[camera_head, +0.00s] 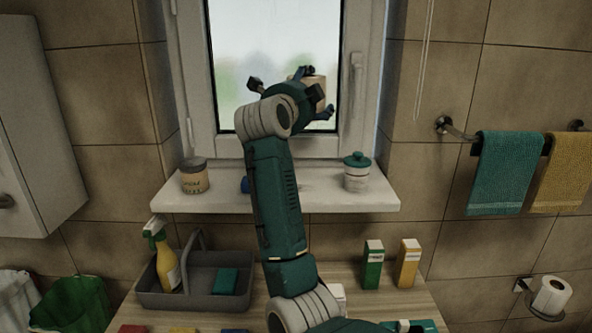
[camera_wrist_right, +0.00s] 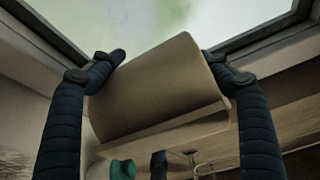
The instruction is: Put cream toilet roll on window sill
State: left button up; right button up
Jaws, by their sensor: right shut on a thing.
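The cream toilet roll (camera_head: 318,88) is up in front of the window, mostly hidden by my gripper in the head view. In the right wrist view the roll (camera_wrist_right: 160,85) lies between the fingers of my right gripper (camera_wrist_right: 168,62), which is shut on it. In the head view my right gripper (camera_head: 306,92) is well above the window sill (camera_head: 325,197). The sill is a pale shelf; my forearm hides part of its middle. My left gripper is not in view.
A grey caddy (camera_head: 205,297) and green and yellow cartons (camera_head: 409,264) stand below. The sill between the jars looks partly free.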

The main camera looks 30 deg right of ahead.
jog(key=f, duration=0.5)
jog(key=a+f+p, duration=0.1)
jog(key=f, duration=0.5)
jog(key=s+f+p, duration=0.1)
jog(key=f, duration=0.4)
jog(key=shift+a+f, duration=0.2)
jog(key=shift+d+f, duration=0.1)
jog(key=shift+f, duration=0.3)
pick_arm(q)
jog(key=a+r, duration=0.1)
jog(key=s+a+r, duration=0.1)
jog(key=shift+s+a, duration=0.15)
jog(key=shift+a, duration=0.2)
pick_arm(e)
jog(key=o, duration=1.2)
jog(key=shift+o, duration=0.2)
